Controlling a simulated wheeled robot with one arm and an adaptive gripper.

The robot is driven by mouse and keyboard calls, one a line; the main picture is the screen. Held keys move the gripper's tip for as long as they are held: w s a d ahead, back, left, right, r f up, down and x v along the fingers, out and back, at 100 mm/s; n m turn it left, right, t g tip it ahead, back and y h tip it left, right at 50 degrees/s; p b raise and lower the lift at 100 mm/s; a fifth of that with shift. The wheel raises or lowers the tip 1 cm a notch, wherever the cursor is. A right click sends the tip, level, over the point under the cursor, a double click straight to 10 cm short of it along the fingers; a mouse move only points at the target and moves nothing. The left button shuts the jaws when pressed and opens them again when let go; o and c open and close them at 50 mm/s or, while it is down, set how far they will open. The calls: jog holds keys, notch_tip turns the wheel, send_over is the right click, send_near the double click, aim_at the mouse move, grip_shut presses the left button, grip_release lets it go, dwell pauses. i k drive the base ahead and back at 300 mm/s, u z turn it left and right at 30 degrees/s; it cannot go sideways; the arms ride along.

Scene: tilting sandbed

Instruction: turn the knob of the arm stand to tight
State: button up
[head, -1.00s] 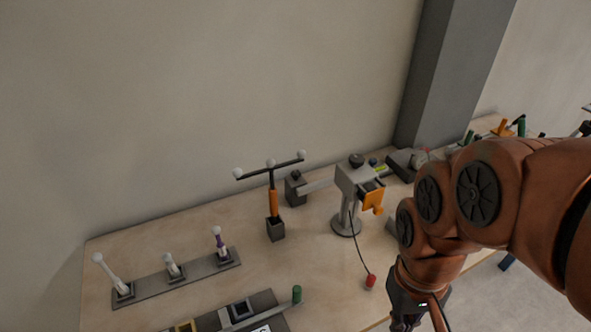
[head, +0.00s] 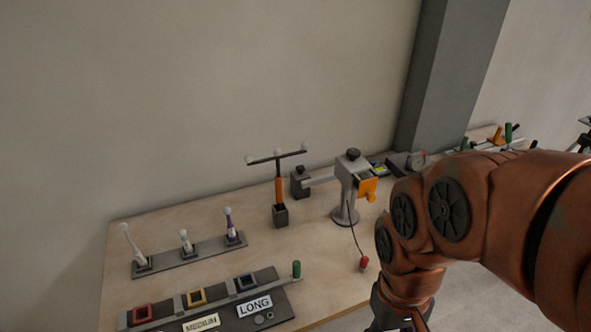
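The arm stand (head: 346,193) is a grey post on a round base, with a boxy head and a bar reaching left. A dark knob (head: 353,154) sits on top of its head; how tight it is cannot be told. An orange part (head: 368,187) is on the head's right side. A black cord hangs from the stand to a red piece (head: 364,263) on the bench. My gripper (head: 398,322) is at the bottom edge, partly cut off, below and right of the stand and apart from it. Its fingertips do not show clearly.
On the wooden bench (head: 215,270), a dark block (head: 300,182) and a T-bar in a dark socket (head: 280,216) stand left of the stand. White-tipped levers (head: 185,240) and a panel labelled LONG and MEDIUM (head: 228,305) are further left. A grey pillar (head: 432,80) rises behind.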

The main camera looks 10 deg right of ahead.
aim_at(299, 169)
jog(key=u, duration=1.1)
jog(key=i, duration=0.5)
